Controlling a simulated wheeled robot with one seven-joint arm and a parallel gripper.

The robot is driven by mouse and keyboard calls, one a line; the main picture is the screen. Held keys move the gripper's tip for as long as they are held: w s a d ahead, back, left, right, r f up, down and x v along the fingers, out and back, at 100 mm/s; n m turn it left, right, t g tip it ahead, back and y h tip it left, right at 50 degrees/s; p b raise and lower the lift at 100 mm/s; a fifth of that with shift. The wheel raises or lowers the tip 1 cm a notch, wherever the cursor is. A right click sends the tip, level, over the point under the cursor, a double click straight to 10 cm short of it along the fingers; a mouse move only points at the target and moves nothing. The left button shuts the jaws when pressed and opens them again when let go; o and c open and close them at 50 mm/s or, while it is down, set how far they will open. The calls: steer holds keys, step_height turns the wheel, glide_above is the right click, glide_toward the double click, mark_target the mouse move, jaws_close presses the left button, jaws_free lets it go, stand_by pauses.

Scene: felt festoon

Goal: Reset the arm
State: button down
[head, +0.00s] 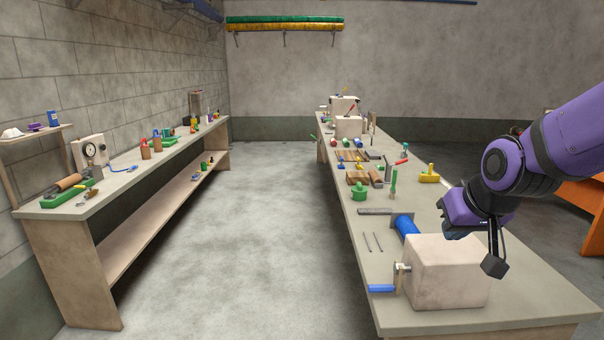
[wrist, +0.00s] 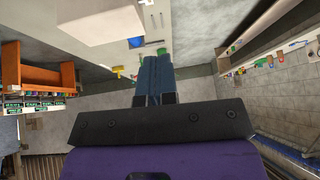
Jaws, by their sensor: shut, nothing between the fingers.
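My purple-and-black arm (head: 550,145) reaches in from the right and bends down over the near end of the right-hand bench. My gripper (wrist: 157,62) shows in the wrist view with its two dark fingers side by side, shut and empty. In the head view the wrist hangs above and beside the pale block (head: 447,272), and the fingertips are not clearly seen there.
The left-hand bench (head: 130,172) also carries tools. Clear floor (head: 250,230) lies between them. An orange unit (head: 580,192) stands at the right.

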steer(key=s+d+r, duration=0.1)
steer(key=s+r, duration=0.3)
steer(key=s, duration=0.4)
steer(key=s+d+r+g, duration=0.1)
steer(key=s+r, duration=0.3)
steer(key=s, duration=0.5)
steer(key=shift+s+d+h, duration=0.2)
steer(key=shift+d+h, duration=0.2)
steer(key=shift+d, duration=0.3)
steer(key=shift+r, duration=0.1)
stand_by(0.8)
